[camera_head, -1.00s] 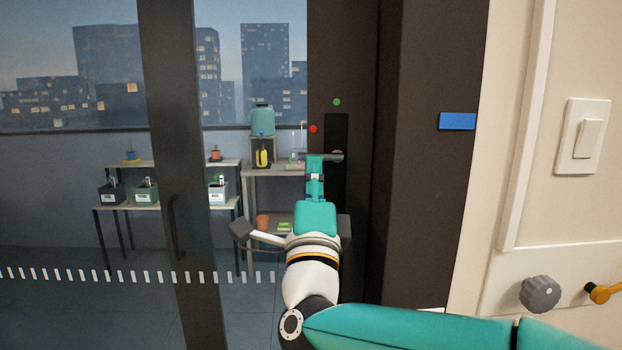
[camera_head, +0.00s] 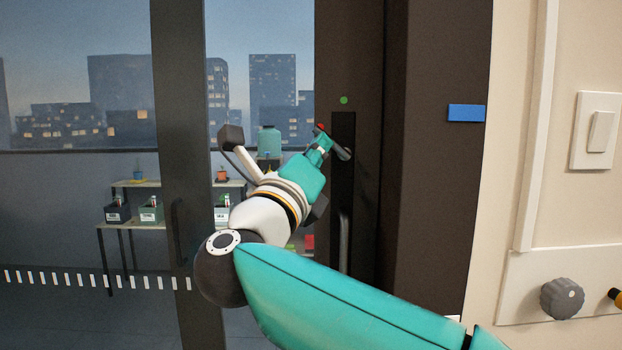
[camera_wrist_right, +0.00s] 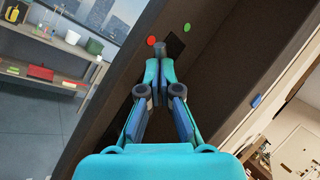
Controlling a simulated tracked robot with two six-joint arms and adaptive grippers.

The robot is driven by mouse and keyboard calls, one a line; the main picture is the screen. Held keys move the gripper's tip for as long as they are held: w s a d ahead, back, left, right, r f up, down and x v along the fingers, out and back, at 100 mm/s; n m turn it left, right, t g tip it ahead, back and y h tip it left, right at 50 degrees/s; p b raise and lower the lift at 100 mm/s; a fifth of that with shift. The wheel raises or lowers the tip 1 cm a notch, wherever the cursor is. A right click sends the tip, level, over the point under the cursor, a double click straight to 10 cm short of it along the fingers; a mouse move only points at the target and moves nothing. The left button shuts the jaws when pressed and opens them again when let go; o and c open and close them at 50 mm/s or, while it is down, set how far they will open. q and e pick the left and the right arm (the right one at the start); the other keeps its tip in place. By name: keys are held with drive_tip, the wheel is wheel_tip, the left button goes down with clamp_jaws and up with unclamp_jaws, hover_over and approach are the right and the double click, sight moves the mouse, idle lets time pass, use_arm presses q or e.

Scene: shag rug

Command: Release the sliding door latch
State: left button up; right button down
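The latch lever (camera_head: 341,151) is a grey handle on a black plate (camera_head: 343,190) set in the dark door frame. It tilts up and to the left from its pivot. My right gripper (camera_head: 324,138) has its fingers closed around the lever, tilted along with it. In the right wrist view my fingertips (camera_wrist_right: 160,66) meet at the grey lever end (camera_wrist_right: 159,48), beside a red dot (camera_wrist_right: 151,41). A green dot (camera_head: 344,100) sits above the plate. My fingers hide part of the lever. My left gripper is not in view.
A vertical grey pull handle (camera_head: 344,240) is below the lever. The glass door's dark upright (camera_head: 178,100) stands left, with shelves (camera_head: 135,183) beyond the glass. A blue tag (camera_head: 466,113), light switch (camera_head: 598,130) and grey knob (camera_head: 562,298) are to the right.

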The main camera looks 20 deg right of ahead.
drive_tip(key=m+g+p, duration=0.1)
drive_tip(key=m, duration=0.1)
drive_tip(key=d+r+m+g, duration=0.1)
drive_tip(key=m, duration=0.1)
drive_tip(key=m+g+p, duration=0.1)
drive_tip(key=m, duration=0.1)
drive_tip(key=shift+s+d+r+m+g+p, duration=0.2)
drive_tip(key=shift+r+m+g+p, duration=0.1)
drive_tip(key=shift+r+m+g, duration=0.1)
drive_tip(key=v, duration=0.7)
drive_tip(key=shift+a, duration=0.2)
drive_tip(key=shift+s, duration=0.15)
